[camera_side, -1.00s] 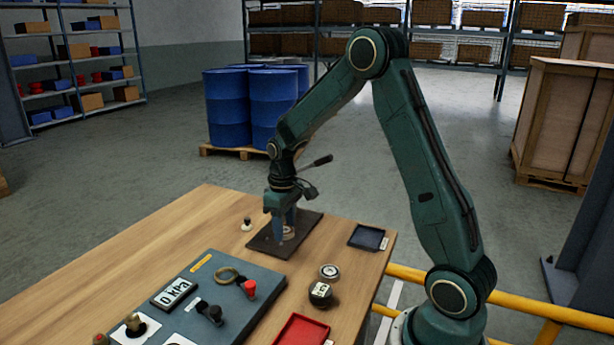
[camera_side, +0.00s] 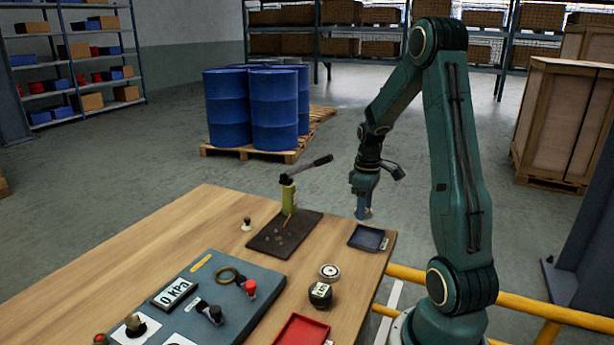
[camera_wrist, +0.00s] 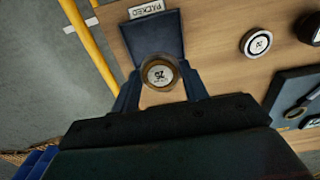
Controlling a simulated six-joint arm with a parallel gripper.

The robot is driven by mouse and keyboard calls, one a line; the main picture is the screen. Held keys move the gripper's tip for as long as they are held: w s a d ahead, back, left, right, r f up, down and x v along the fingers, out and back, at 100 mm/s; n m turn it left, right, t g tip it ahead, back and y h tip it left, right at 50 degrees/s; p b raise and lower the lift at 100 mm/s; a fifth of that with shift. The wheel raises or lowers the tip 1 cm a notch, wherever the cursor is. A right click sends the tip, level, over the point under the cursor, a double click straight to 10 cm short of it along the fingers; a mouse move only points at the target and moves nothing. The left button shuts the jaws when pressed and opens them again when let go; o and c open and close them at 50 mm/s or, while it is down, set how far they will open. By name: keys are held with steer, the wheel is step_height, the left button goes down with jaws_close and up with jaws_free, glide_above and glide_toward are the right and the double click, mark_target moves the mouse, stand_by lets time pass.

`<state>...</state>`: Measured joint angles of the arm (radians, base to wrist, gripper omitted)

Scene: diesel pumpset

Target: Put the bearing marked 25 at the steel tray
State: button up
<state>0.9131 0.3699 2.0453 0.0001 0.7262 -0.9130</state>
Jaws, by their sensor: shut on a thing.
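My gripper (camera_side: 364,213) is shut on a bearing (camera_wrist: 160,73), a ring with a tan rim and a pale face. Its mark appears to read 25, turned around in the wrist view. In the side view the fingers mostly hide it. My gripper holds it above the table's far right corner, over or just behind a dark blue-grey tray (camera_side: 368,238), which I take as the steel tray. In the wrist view this tray (camera_wrist: 153,38) lies just beyond the bearing, with a label reading PACKED. The tray's visible part is empty.
A second round bearing (camera_side: 329,271) and a dark round part with a label (camera_side: 320,294) stand nearer. A red tray (camera_side: 300,332) lies at the front. A dark mat (camera_side: 268,240) holds small bits and a green lever tool (camera_side: 289,197). A gauge panel (camera_side: 215,300) lies left.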

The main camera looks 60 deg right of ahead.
mark_target(367, 239)
steer(key=shift+s+d, duration=0.35)
steer(key=shift+s, duration=0.35)
steer(key=shift+f, duration=0.1)
steer(key=shift+f, duration=3.5)
steer(key=shift+f, duration=0.35)
steer(key=o, duration=1.1)
steer(key=shift+r, duration=0.1)
steer(key=shift+r, duration=3.4)
